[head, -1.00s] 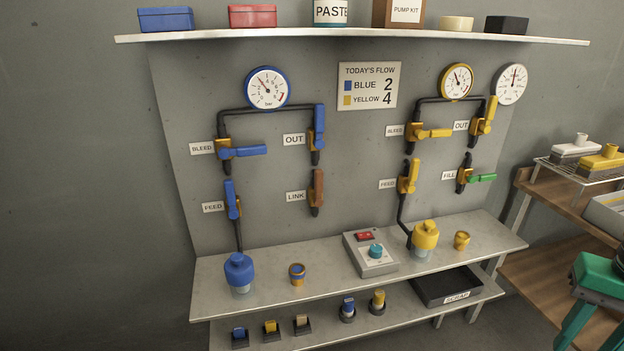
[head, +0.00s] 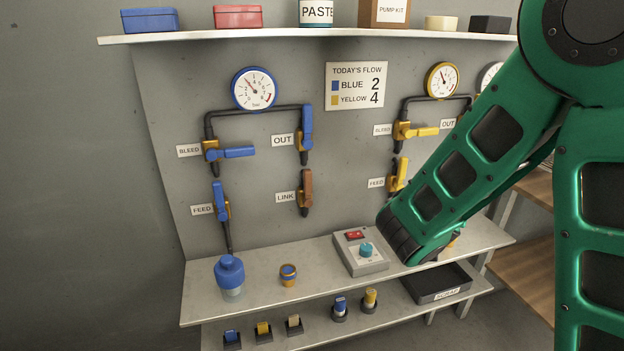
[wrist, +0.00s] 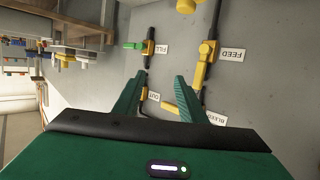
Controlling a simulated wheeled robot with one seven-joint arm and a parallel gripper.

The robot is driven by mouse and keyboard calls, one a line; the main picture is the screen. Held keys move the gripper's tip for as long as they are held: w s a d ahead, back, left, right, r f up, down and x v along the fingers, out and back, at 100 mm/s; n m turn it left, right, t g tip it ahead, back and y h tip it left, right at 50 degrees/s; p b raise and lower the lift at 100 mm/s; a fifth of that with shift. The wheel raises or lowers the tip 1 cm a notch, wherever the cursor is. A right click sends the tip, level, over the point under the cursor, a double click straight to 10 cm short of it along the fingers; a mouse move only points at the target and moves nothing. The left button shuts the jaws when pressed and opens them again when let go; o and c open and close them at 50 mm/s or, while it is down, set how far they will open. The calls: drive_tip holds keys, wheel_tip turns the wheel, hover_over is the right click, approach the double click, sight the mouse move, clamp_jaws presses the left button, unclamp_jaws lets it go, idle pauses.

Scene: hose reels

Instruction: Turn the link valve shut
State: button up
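The link valve (head: 306,190) has a brown lever standing upright in line with its dark pipe stub. It is on the grey wall panel, right of the LINK label (head: 285,197) and below the blue OUT valve (head: 306,130). My gripper (wrist: 160,78) shows in the wrist view with its two green fingers apart and nothing between them. It faces the yellow-side valves: the green-handled FILL valve (wrist: 135,46) and the yellow FEED valve (wrist: 204,58). The link valve is not seen in the wrist view. In the head view my arm hides where the gripper is.
A shelf (head: 250,33) with boxes runs above the panel. The space before the link valve is clear; my arm covers the right side.

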drive_tip(key=w+a+n+t+y, duration=0.2)
drive_tip(key=a+n+t+y, duration=0.25)
drive_tip(key=a, duration=1.05)
drive_tip(key=n+y, duration=0.4)
drive_tip(key=y, duration=0.3)
approach(309, 178)
drive_tip(key=shift+g, duration=0.25)
drive_tip(key=x, duration=1.1)
drive_tip(key=shift+r, duration=0.25)
drive_tip(key=shift+c, duration=0.7)
